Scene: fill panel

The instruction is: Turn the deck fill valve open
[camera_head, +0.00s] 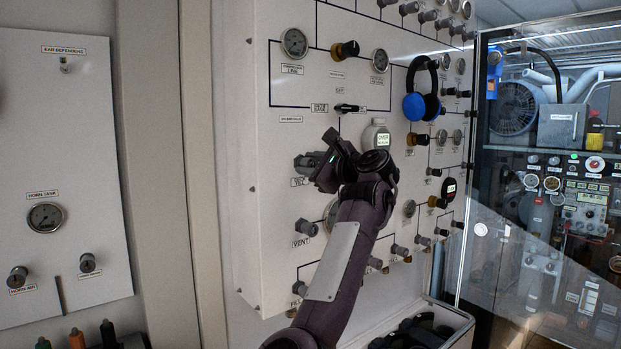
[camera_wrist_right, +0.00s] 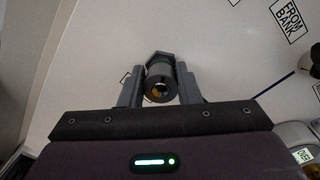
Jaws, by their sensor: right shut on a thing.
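My right gripper (camera_head: 318,164) is at the left side of the white fill panel (camera_head: 258,215) in the head view. A grey fitting (camera_head: 303,161) also shows beside the gripper in the head view. A black lever handle (camera_head: 347,108) sits above the gripper, apart from it. Small labels are too blurred to tell which part is the deck fill valve. My left gripper is out of view.
Blue ear defenders (camera_head: 415,107) hang on the panel to the right. Gauges (camera_head: 294,42) and several knobs crowd the panel. A glass cabinet (camera_head: 515,185) stands at right.

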